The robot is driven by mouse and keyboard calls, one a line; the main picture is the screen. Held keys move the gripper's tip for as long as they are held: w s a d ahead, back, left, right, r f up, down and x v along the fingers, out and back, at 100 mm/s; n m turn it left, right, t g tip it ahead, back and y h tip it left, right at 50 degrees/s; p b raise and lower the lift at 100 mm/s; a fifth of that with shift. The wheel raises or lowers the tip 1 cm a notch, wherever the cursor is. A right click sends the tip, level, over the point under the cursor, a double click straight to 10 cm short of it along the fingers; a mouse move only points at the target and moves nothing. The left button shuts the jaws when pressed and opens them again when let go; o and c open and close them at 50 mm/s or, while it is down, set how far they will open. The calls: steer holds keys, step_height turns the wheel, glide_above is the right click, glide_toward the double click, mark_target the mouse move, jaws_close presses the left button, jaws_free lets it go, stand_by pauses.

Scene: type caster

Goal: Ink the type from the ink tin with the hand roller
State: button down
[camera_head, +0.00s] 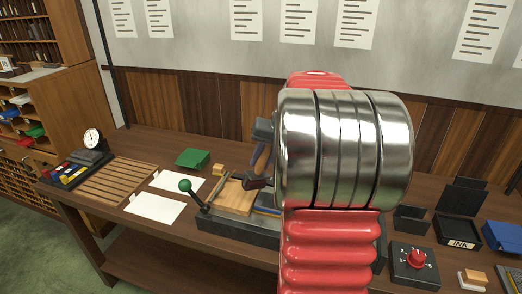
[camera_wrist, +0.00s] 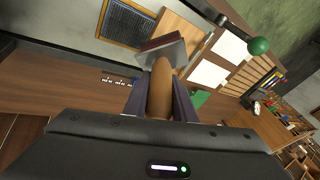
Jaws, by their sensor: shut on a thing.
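My gripper (camera_head: 260,160) is shut on the brown wooden handle of the hand roller (camera_wrist: 160,90). In the wrist view the roller's wide head (camera_wrist: 160,48) points away beyond the fingertips. In the head view the roller (camera_head: 257,183) hangs over the dark bench device, partly hidden by my arm. A dark panel with fine rows (camera_wrist: 130,24), apparently the type, lies in the device in the wrist view; whether the roller touches it I cannot tell. The black ink tin (camera_head: 459,232), labelled INK, stands on the bench at right in the head view.
The device has a lever with a green knob (camera_head: 185,186) and a wooden board (camera_head: 232,198). A red-dial box (camera_head: 415,264) and a blue box (camera_head: 503,236) stand right.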

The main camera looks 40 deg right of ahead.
steer(key=shift+r, duration=1.8)
